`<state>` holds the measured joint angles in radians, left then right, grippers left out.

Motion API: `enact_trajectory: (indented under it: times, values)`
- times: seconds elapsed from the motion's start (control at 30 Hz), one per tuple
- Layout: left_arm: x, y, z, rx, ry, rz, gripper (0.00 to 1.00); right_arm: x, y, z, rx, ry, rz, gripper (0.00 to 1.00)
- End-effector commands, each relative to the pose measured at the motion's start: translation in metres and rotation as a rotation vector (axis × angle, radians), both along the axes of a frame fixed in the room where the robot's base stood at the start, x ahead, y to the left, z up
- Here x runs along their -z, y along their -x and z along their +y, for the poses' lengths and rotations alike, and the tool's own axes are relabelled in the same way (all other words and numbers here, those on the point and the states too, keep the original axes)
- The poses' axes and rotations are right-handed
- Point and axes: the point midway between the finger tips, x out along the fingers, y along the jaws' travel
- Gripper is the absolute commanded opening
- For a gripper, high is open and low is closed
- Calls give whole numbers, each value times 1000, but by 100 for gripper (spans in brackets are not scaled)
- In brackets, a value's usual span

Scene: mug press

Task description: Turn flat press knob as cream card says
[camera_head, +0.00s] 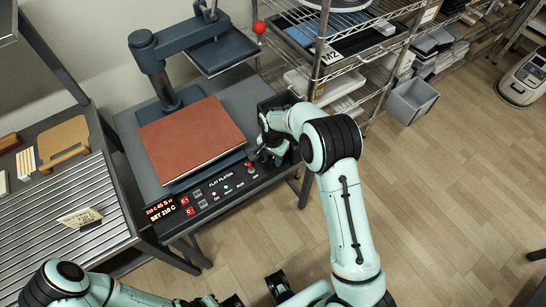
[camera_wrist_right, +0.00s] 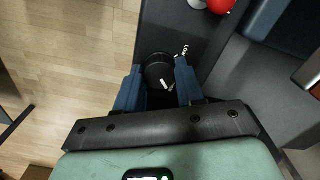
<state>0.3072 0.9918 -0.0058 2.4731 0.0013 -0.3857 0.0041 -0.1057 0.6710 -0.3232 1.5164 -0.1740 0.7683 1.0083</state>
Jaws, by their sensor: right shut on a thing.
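The flat press (camera_head: 168,187) stands on a dark table, with a red-brown pad on its lower plate and a lit front panel. The cream card (camera_head: 80,217) lies tilted on the ribbed table at left; its print is too small to read. My right gripper (camera_wrist_right: 158,78) is shut on the black knob (camera_wrist_right: 157,66), one blue finger on each side. White pointer marks show on the knob, and a label that looks like LOW is beside it. In the head view my right gripper (camera_head: 265,150) hides the knob. My left arm is at the bottom edge, its gripper not clearly shown.
A red button (camera_head: 250,166) sits on the panel close to my right gripper; it also shows in the wrist view (camera_wrist_right: 220,5). A wire shelf (camera_head: 345,60) stands behind to the right. A grey bin (camera_head: 410,100) is on the floor. Open floor lies to the right.

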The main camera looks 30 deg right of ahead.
Motion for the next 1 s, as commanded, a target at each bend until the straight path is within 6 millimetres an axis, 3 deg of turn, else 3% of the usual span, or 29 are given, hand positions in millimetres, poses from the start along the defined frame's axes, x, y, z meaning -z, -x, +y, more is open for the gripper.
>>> enact_trajectory:
  times: [0.6, 0.63, 0.7, 1.0]
  values:
    - [0, 0, 0, 0, 0, 0, 0, -1, -1, 0, 42, 0, -2, 7]
    - [0, 0, 0, 0, 0, 0, 0, -1, -1, 0, 42, 0, -2, 47]
    - [0, 0, 0, 0, 0, 0, 0, -1, -1, 0, 41, 0, -2, 63]
    - [0, 0, 0, 0, 0, 0, 0, -2, 0, 0, 40, 0, -1, 63]
